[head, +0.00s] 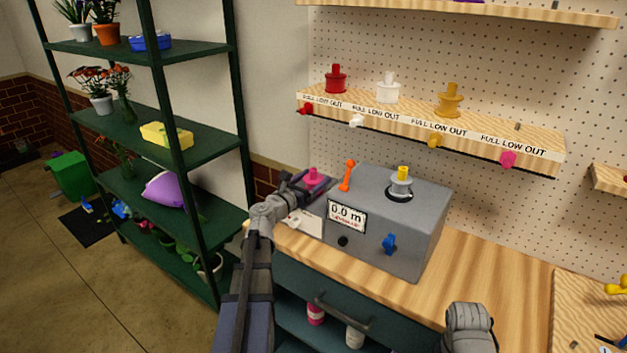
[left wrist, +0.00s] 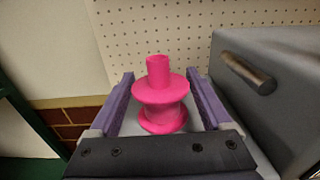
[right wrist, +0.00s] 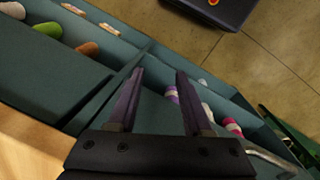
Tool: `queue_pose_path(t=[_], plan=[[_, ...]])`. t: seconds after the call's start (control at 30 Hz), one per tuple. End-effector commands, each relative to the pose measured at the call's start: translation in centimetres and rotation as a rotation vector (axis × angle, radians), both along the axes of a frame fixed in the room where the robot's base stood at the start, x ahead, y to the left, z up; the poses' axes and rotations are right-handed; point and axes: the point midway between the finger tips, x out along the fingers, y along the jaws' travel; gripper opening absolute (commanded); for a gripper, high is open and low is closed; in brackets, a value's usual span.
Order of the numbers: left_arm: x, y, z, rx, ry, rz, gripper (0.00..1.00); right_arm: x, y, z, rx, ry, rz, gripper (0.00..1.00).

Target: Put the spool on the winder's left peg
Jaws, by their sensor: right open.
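A pink spool (head: 313,176) with a narrow top stem stands upright left of the grey winder (head: 385,215). It shows large in the left wrist view (left wrist: 161,98). My left gripper (head: 312,186) has its purple fingers on either side of the spool, with narrow gaps beside its lower part; they look open around it. The winder's left peg (left wrist: 252,75), a short metal rod, juts from its side, bare and right of the spool. What the spool rests on is mostly hidden. My right gripper (right wrist: 160,98) is open and empty, over a teal compartment in its wrist view.
The winder has an orange lever (head: 347,176), a blue knob (head: 389,244) and a yellow-and-grey top post (head: 401,182). A shelf (head: 535,165) with red, white and gold spools hangs behind. A green rack (head: 110,150) stands left. The wooden counter (head: 465,270) is clear right of the winder.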

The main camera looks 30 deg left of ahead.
Motion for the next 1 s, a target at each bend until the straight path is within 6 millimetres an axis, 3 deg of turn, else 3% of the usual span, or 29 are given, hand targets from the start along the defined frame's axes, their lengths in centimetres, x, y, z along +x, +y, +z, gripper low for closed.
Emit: queue_pose_path(t=[0.13, 0.47, 1.0], plan=[[0.0, 0.0, 0.1, 0.000, 0.000, 0.000, 1.00, 0.0, 0.0, 0.0, 0.000, 0.000, 0.000, 0.50], [-0.1, 0.0, 0.6, 0.000, 0.000, 0.000, 1.00, 0.0, 0.0, 0.6, 0.000, 0.000, 0.000, 0.50], [-10.2, 0.7, 0.4, 0.000, 0.000, 0.002, 1.00, 0.0, 0.0, 0.4, 0.000, 0.000, 0.000, 0.50]])
